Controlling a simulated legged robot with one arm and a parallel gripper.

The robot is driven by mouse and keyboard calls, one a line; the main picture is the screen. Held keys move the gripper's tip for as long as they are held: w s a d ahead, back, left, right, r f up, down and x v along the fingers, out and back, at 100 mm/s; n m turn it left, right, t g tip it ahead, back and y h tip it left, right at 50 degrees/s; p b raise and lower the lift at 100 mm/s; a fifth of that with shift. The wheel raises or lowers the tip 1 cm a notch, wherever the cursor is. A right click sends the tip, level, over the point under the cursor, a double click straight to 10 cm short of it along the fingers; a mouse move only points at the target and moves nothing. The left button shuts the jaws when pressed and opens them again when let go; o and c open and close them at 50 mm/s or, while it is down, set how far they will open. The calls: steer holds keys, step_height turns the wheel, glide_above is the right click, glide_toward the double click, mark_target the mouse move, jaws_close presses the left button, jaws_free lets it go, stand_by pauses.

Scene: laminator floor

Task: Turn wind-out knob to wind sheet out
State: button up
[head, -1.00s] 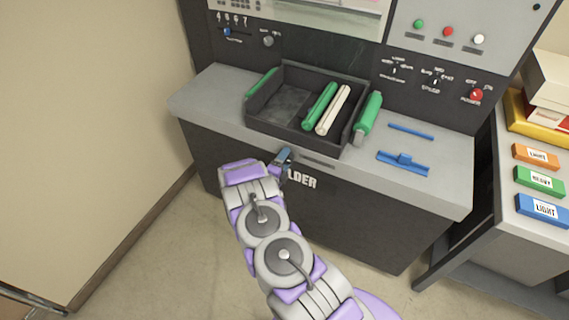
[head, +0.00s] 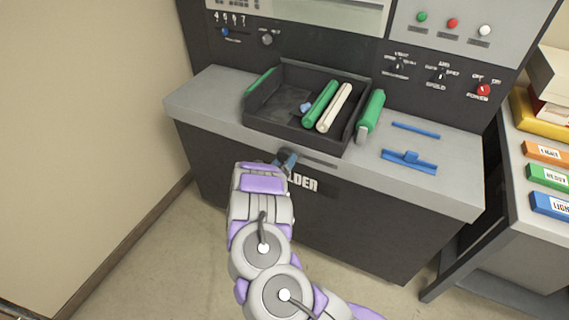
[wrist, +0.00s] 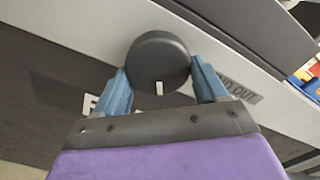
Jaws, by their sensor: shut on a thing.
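The wind-out knob (wrist: 158,52) is a round black knob with a pale mark near its lower rim, on the front edge of the laminator in the wrist view. My gripper (wrist: 160,72) has one blue finger on each side of it and is shut on it. A label ending in "OUT" (wrist: 240,88) is partly hidden behind the right finger. In the head view my gripper (head: 286,160) is at the front edge below the tray, and the knob is mostly hidden there. No wound-out sheet is clearly visible.
A black tray (head: 262,126) on the counter holds a green roll (head: 320,103), a cream roll (head: 335,107) and a small bluish piece (head: 305,107). Another green roll (head: 371,113) and blue tools (head: 409,160) lie to its right. Colored labelled boxes (head: 549,177) stand on the right table.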

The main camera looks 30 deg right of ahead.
steer(key=m, duration=0.6)
steer(key=shift+w+a+m, duration=0.3)
steer(key=shift+w+m, duration=0.05)
steer(key=shift+m, duration=0.05)
stand_by(0.3)
steer(key=o, duration=1)
steer(key=v, duration=1.7)
steer(key=shift+s+a+f, duration=0.1)
steer(key=shift+s+a, duration=0.05)
